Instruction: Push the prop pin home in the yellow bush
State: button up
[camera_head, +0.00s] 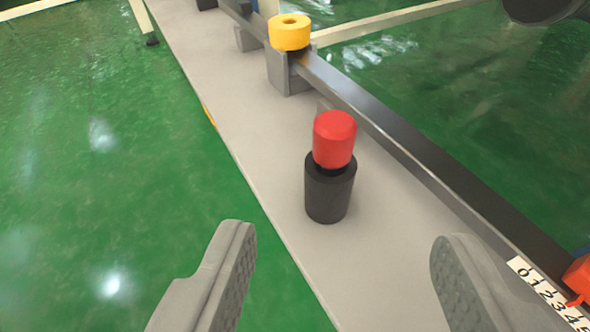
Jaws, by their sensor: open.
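A pin with a rounded red head (334,138) stands upright in a black cylindrical holder (329,190) on the grey bench. Only its red head and a short dark neck show; the rest is hidden in the holder. The yellow bush (290,33) is a ring with an open hole on top, seated at a grey bracket on the metal rail farther back and to the left of the pin. My gripper (345,245) is open and empty. Its two grey fingers are spread wide at the bottom of the view, apart from the pin and nearer the camera.
The long grey bench (225,90) runs from bottom right to upper left, with green floor (90,200) on both sides. A dark metal rail (400,145) lines its right side. A numbered scale (550,295) and a red part (579,276) sit at lower right.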

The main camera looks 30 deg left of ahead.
aim_at(331, 138)
jog(key=x, duration=1.2)
jog(key=shift+a+f, duration=0.1)
jog(key=shift+f, duration=0.15)
jog(key=shift+f+x, duration=0.2)
jog(key=shift+x, duration=2.5)
jog(key=shift+d, duration=0.25)
jog(key=shift+s, duration=0.1)
jog(key=shift+c, duration=0.2)
jog(key=c, duration=1.1)
